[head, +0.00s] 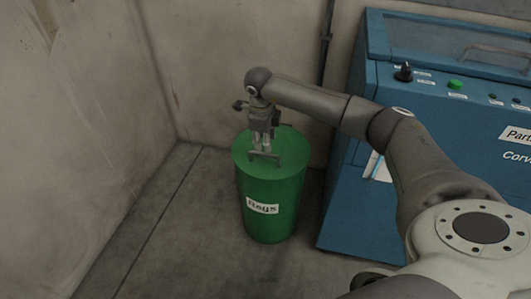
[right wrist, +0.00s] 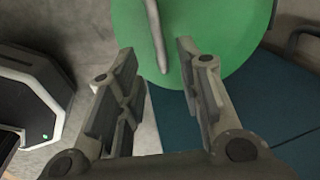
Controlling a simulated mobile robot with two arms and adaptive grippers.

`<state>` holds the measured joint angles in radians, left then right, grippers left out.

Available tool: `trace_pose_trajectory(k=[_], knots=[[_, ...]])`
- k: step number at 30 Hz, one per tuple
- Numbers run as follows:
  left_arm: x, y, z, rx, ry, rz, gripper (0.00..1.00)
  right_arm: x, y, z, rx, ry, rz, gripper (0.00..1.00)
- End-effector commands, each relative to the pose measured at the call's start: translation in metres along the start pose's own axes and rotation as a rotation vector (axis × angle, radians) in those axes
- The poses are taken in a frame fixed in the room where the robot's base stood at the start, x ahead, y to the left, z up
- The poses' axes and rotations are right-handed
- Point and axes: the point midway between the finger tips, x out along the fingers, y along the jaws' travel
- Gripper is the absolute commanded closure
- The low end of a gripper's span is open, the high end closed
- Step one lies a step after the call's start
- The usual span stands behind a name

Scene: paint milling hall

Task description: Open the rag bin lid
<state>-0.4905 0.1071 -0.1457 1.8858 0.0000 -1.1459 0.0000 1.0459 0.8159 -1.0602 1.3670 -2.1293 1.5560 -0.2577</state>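The rag bin (head: 270,215) is a green drum with a white "Rags" label, standing on the floor near the corner. Its green lid (head: 243,157) is shut and lies flat on top. A grey bar handle (head: 265,156) stands on the lid. My right gripper (head: 262,146) points down just above the handle. In the right wrist view, my right gripper (right wrist: 157,52) is open, with the handle (right wrist: 156,30) showing in the gap between its fingers against the green lid (right wrist: 220,25). I cannot tell whether a finger touches the handle. My left gripper is in neither view.
A blue machine cabinet (head: 345,200) with a black knob (head: 404,72) and a green button (head: 455,84) stands right of the bin, under my right arm. Walls close off the left and back. The floor (head: 185,235) left of the bin is clear.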

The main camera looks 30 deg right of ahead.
Motion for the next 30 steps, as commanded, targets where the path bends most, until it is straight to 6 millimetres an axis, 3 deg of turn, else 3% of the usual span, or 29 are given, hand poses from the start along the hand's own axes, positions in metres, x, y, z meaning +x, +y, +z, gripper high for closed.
trace_pose_trajectory(k=[3,9,15,23,30], knots=[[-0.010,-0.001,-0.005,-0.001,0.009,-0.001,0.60,0.027,0.002,0.000,0.001,0.002,0.004,0.66],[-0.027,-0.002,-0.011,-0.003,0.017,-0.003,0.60,0.057,0.001,0.001,0.001,0.000,0.003,0.66],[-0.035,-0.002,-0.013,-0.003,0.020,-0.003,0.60,0.068,0.001,0.001,0.001,-0.002,0.002,0.66],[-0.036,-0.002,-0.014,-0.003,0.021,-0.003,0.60,0.069,0.001,0.001,0.001,-0.002,0.002,0.66],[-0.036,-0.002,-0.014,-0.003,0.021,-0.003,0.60,0.069,0.001,0.001,0.001,-0.002,0.002,0.97]])
